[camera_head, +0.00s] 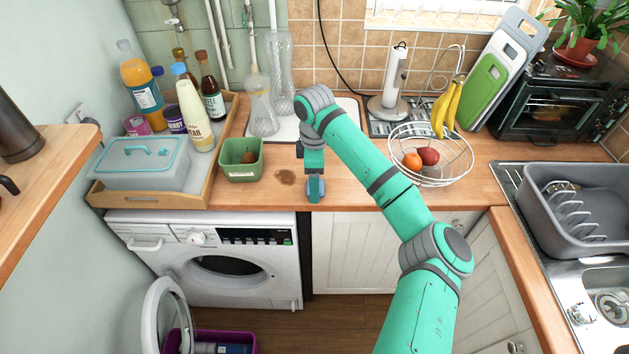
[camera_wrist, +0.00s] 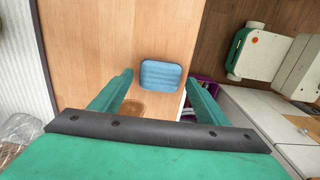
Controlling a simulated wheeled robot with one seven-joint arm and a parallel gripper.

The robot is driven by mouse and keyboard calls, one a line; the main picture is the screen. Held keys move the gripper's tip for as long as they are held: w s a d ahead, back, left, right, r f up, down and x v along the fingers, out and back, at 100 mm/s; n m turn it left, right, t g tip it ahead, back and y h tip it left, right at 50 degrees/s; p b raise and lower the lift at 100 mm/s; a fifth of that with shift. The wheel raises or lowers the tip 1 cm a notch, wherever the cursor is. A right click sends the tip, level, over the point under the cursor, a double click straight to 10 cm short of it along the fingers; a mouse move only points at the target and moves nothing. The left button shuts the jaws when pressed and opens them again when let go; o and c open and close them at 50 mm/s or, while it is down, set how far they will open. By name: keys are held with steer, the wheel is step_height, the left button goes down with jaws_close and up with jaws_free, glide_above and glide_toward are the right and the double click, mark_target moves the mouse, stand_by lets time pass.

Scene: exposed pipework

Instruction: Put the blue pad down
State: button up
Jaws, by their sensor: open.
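The blue pad (camera_wrist: 162,75) is a small rounded rectangle with a ribbed top. In the wrist view it lies flat on the wooden counter (camera_wrist: 95,60), close to the front edge. My gripper (camera_wrist: 160,78) is open, with one green finger on each side of the pad and a visible gap to both. In the head view my gripper (camera_head: 315,186) points down at the counter's front edge, and I cannot clearly make out the pad there.
A brown stain (camera_head: 285,177) marks the counter left of my gripper. A green tub (camera_head: 241,172) and a wooden tray (camera_head: 108,197) with bottles stand further left. A wire fruit basket (camera_head: 440,178) stands right. The washing machine door (camera_head: 165,315) hangs open below.

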step_height(320, 180, up, 12)
stand_by(0.5)
